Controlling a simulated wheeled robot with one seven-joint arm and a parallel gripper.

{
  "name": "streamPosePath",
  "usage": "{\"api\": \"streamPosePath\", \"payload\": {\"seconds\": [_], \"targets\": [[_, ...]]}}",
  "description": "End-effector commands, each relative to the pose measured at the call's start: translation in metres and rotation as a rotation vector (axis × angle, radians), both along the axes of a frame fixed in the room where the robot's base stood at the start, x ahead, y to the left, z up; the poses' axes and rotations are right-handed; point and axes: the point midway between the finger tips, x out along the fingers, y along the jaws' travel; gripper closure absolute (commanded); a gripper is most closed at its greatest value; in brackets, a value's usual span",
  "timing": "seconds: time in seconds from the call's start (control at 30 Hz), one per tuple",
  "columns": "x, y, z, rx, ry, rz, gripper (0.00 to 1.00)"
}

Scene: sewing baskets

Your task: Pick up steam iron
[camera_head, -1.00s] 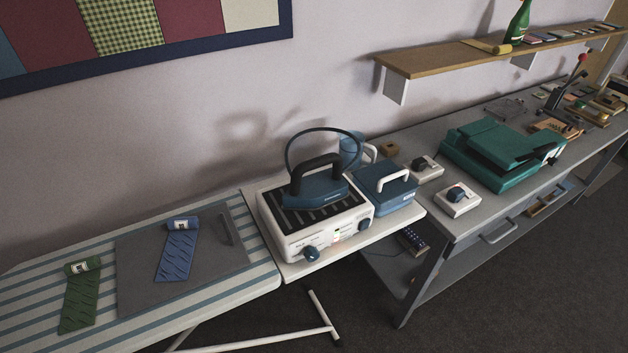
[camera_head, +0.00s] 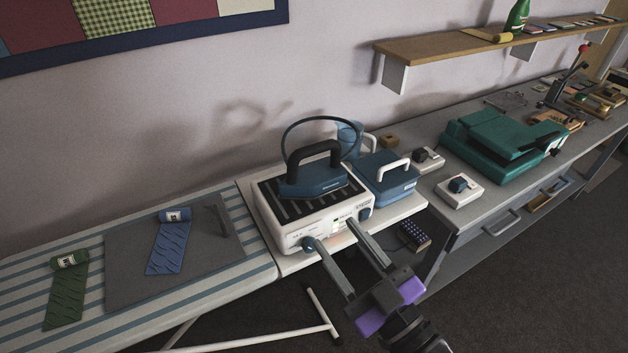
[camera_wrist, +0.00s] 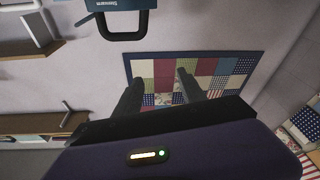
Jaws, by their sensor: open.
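The steam iron (camera_head: 318,180) has a blue body and a black looped handle. It sits on the dark slatted top of a white steam station (camera_head: 312,222), with a dark hose arching above it. My gripper (camera_head: 330,240) is in the lower middle of the head view, its two fingers apart and pointing up toward the front of the station. The fingers are empty and below the iron. In the wrist view, the gripper fingers (camera_wrist: 158,92) are apart, and a blue body with a dark handle, likely the iron (camera_wrist: 125,20), shows at the top edge.
A blue box with a white handle (camera_head: 385,178) stands right of the station. The striped ironing board (camera_head: 95,240) holds a grey mat, with rolled blue and green cloths. A teal machine (camera_head: 495,145) stands on the right bench. A wooden shelf (camera_head: 440,62) is above.

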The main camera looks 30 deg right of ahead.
Motion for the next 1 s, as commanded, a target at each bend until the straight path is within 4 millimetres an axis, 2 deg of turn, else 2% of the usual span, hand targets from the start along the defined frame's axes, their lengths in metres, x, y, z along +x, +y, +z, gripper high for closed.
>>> {"api": "streamPosePath", "payload": {"seconds": [0.03, 0.1, 0.27, 0.5, 0.8, 1.0], "targets": [[0.02, -0.002, 0.005, -0.008, -0.026, -0.012, 0.52], [0.045, -0.005, 0.012, -0.019, -0.045, -0.034, 0.52], [0.102, -0.018, 0.032, -0.022, -0.076, -0.101, 0.52], [0.179, -0.043, 0.072, 0.035, -0.092, -0.232, 0.52], [0.254, -0.081, 0.122, 0.218, -0.048, -0.418, 0.52], [0.288, -0.104, 0.146, 0.407, 0.027, -0.539, 0.52]]}}
